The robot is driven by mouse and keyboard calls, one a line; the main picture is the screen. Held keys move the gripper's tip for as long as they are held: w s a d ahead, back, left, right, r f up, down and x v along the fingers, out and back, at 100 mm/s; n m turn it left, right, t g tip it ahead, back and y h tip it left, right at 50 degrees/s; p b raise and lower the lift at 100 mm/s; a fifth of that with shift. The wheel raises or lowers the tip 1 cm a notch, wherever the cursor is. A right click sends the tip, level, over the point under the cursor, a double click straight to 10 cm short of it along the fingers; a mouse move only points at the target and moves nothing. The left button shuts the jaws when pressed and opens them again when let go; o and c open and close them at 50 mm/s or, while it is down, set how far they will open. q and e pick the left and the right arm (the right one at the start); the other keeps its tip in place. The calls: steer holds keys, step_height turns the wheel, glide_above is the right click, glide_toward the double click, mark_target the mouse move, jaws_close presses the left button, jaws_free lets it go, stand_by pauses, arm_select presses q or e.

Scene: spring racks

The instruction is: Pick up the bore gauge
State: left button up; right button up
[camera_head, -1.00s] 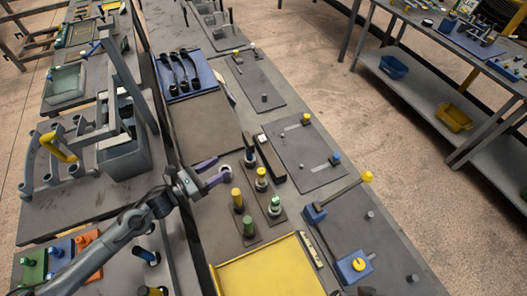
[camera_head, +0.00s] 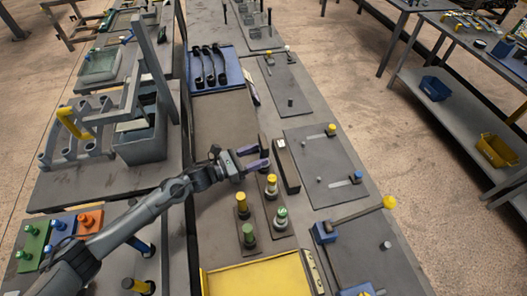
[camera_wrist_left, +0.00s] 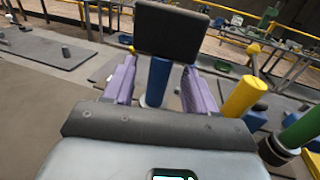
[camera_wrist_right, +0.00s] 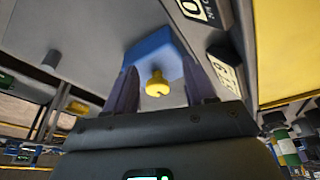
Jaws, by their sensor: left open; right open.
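No part is labelled as the bore gauge; the likely one is a blue upright cylinder (camera_wrist_left: 158,82) with a dark block at its upper end in the left wrist view. I cannot tell whether the block is part of it or behind it. My left gripper (camera_head: 262,157) is open, its purple fingers reaching right on the middle bench. In the left wrist view my left gripper (camera_wrist_left: 158,75) has a finger on each side of the cylinder, with gaps visible. My right gripper (camera_wrist_right: 160,82) is open in its wrist view, facing a blue block (camera_wrist_right: 153,55) with a yellow knob.
A long dark box (camera_head: 288,167) lies right of the left gripper. A yellow tray (camera_head: 255,280) lies nearer. A grey plate (camera_head: 320,170) and a yellow-knobbed lever (camera_head: 389,202) are to the right.

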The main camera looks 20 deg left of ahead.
arm_select(q)
steer(key=x, duration=0.5)
steer(key=shift+s, duration=0.1)
steer(key=c, duration=0.9)
